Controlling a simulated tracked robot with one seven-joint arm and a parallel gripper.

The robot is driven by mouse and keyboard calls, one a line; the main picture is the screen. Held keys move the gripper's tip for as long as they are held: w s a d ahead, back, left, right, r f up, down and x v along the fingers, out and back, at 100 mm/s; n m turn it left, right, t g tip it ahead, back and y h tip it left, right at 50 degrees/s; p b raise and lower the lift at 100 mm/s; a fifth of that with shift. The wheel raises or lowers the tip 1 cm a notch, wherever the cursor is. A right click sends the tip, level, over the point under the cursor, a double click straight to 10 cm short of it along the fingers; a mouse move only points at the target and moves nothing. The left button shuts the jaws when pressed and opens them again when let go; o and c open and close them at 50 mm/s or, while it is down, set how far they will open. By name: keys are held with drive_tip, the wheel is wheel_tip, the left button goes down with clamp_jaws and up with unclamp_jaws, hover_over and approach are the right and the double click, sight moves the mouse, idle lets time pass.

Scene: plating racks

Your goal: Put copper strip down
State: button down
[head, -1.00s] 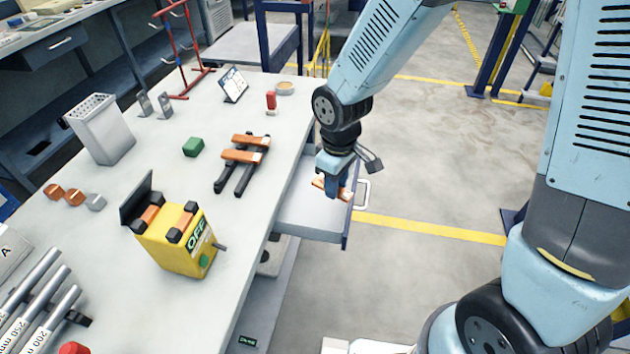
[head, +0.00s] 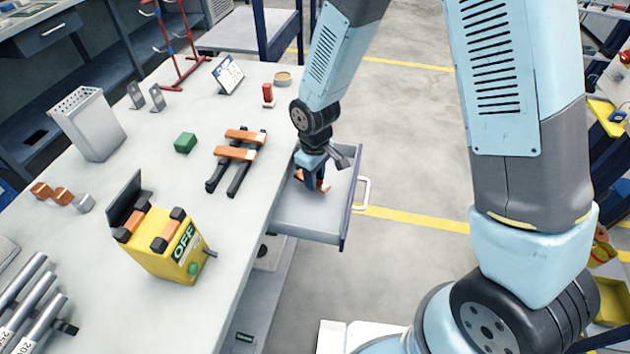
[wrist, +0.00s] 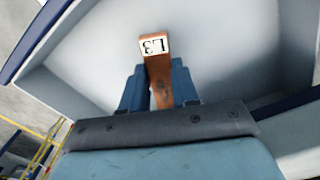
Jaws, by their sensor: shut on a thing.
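My gripper (head: 314,182) is shut on a copper strip (wrist: 158,75) with a white end label that reads L3. In the wrist view the strip sticks out between the two blue fingers (wrist: 155,88). In the head view the held strip (head: 324,186) shows only in part beside the fingers. The gripper is over the open grey drawer (head: 305,217) at the table's right edge. I cannot tell whether the strip touches the drawer floor. Two other copper strips (head: 236,154) lie across a black rack (head: 215,182) on the table.
A yellow box (head: 165,258) marked OFF, a green block (head: 185,143), a slotted metal container (head: 88,125) and a red stamp-like object (head: 268,94) stand on the table (head: 130,185). The drawer's front wall and handle (head: 362,193) border the gripper's right side. The front part of the drawer is clear.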

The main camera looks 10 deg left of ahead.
drive_tip(key=shift+s+f, duration=0.1)
drive_tip(key=shift+f, duration=1.1)
drive_tip(key=c, duration=0.8)
unclamp_jaws()
drive_tip(key=shift+f, duration=0.1)
drive_tip(key=shift+c, duration=0.2)
wheel_tip(320, 180, up, 12)
